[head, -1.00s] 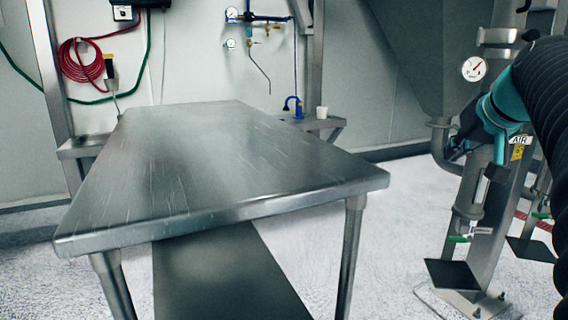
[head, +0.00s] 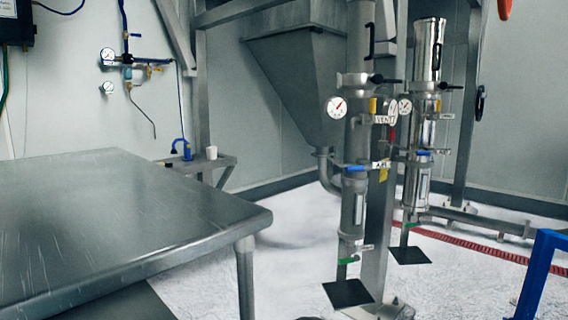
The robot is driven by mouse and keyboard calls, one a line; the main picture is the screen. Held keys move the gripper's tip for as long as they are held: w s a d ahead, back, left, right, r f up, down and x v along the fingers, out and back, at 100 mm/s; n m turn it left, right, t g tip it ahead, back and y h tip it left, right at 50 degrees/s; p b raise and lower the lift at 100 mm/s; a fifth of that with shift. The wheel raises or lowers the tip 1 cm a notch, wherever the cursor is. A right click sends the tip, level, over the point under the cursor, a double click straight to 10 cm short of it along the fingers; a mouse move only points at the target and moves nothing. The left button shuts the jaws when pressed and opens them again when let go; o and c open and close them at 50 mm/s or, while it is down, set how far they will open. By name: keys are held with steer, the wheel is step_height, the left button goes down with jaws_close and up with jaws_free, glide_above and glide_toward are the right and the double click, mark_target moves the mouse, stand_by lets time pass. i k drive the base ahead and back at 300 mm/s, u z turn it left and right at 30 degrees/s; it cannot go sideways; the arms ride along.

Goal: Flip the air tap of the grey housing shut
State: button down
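The grey housing (head: 358,140) stands upright right of centre in the head view, on a post with a round white gauge (head: 337,107) at its side. A blue tap handle (head: 354,168) sits partway down it, lying roughly level, beside a white AIR label (head: 381,164). I take this as the air tap; whether its valve is open or shut I cannot tell at this size. A green handle (head: 347,261) is at the housing's lower end. A black lever (head: 386,80) is near its upper clamp. My gripper is not in view.
A shiny steel housing (head: 429,55) with similar taps stands just right. A steel table (head: 120,215) fills the left foreground. A blue frame (head: 540,270) is at the lower right. A grey hopper (head: 300,85) hangs behind. Floor is open between table and housings.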

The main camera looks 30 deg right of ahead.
mark_target(350, 168)
steer(key=z, duration=1.05)
steer(key=k, duration=0.35)
steer(key=z, duration=0.4)
steer(key=i, duration=0.4)
steer(key=u, duration=0.05)
